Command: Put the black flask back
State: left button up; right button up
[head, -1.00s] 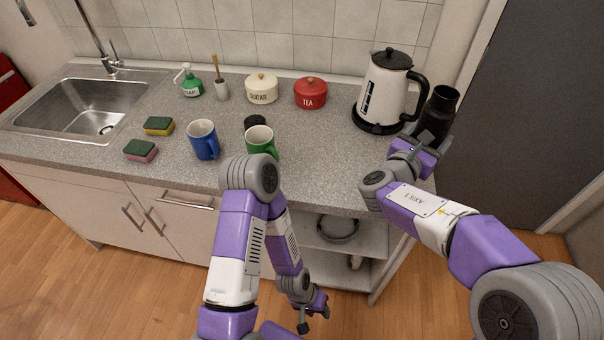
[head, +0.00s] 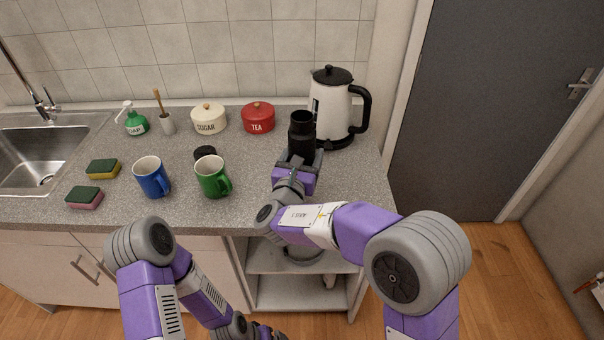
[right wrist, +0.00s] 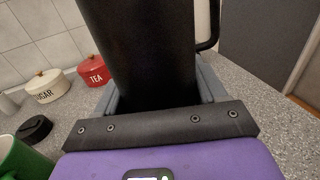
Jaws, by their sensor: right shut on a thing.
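The black flask (head: 301,138) is upright and has no lid on it. My right gripper (head: 299,166) is shut around its lower body, at the right part of the counter, in front and left of the kettle. The flask fills the middle of the right wrist view (right wrist: 150,50), between the fingers. I cannot tell whether its base touches the counter. A small black round lid (head: 205,153) lies behind the green mug and also shows in the right wrist view (right wrist: 34,130). My left gripper (head: 268,333) is low in front of the cabinet, mostly cut off by the picture's edge.
The white kettle (head: 330,110) stands behind and right of the flask. A green mug (head: 211,178) and a blue mug (head: 151,178) stand left. The red tea pot (head: 258,118) and cream sugar pot (head: 208,119) stand behind. Bare counter (head: 355,185) lies to the right.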

notch_tip(320, 180, down, 4)
jog(key=shift+f+b, duration=0.25)
jog(key=shift+b, duration=0.5)
jog(key=shift+r, duration=0.1)
jog(key=o, duration=1.7)
jog(key=shift+f, duration=0.2)
jog(key=shift+c, duration=0.2)
jog(key=shift+r, duration=0.2)
jog(key=p+v, duration=0.1)
jog(key=v, duration=1.1)
jog(key=shift+p, duration=0.3)
